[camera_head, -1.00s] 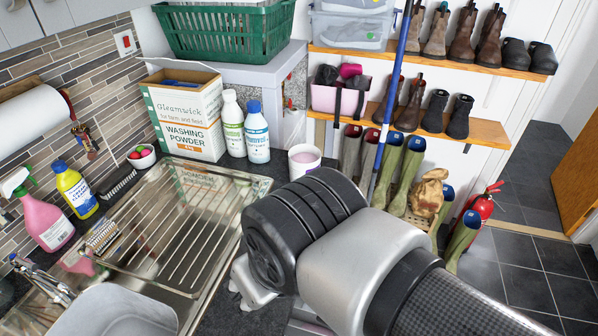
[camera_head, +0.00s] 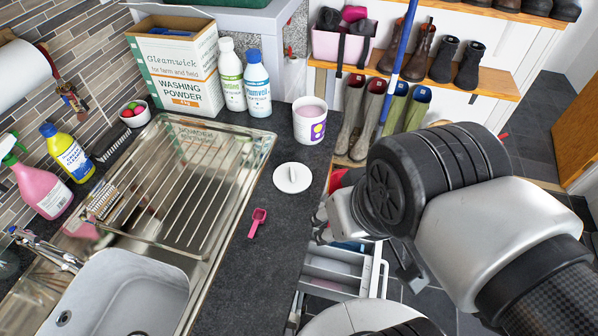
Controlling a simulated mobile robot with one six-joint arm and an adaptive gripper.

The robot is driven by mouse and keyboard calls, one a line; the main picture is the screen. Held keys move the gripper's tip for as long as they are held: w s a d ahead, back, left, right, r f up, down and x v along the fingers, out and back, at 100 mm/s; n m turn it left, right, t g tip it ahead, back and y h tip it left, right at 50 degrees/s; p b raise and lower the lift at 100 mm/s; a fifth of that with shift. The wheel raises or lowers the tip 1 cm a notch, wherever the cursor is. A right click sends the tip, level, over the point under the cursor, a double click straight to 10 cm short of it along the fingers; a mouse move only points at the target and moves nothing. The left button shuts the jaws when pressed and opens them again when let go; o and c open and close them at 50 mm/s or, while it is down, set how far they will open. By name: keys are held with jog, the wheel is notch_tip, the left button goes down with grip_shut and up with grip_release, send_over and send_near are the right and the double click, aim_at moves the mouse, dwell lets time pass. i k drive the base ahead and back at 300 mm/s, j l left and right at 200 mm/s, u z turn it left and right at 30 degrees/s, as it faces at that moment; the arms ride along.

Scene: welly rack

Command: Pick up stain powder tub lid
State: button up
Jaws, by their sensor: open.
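The tub lid (camera_head: 292,177), a white disc with a small raised knob, lies flat on the dark worktop to the right of the draining board. The open stain powder tub (camera_head: 308,128), white with a purple label and pink powder inside, stands behind it. My gripper (camera_head: 320,226) is to the lower right of the lid, apart from it, near the worktop's right edge. It is small and partly hidden by my own arm. It is open, and I see nothing held in it.
A pink scoop (camera_head: 257,222) lies in front of the lid. The steel draining board (camera_head: 185,185) is to the left. A washing powder box (camera_head: 178,75) and two bottles stand behind. A blue pole (camera_head: 397,62) and boots stand beyond the worktop. The worktop around the lid is clear.

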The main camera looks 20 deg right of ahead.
aim_at(289, 178)
jog(key=l, duration=0.2)
jog(key=i+l+u, duration=0.1)
jog(key=l, duration=0.4)
jog(key=i+l+u, duration=0.1)
jog(key=l, duration=0.4)
jog(key=i+l, duration=0.1)
jog(key=l, duration=0.45)
jog(key=i+u, duration=0.1)
jog(key=i, duration=0.15)
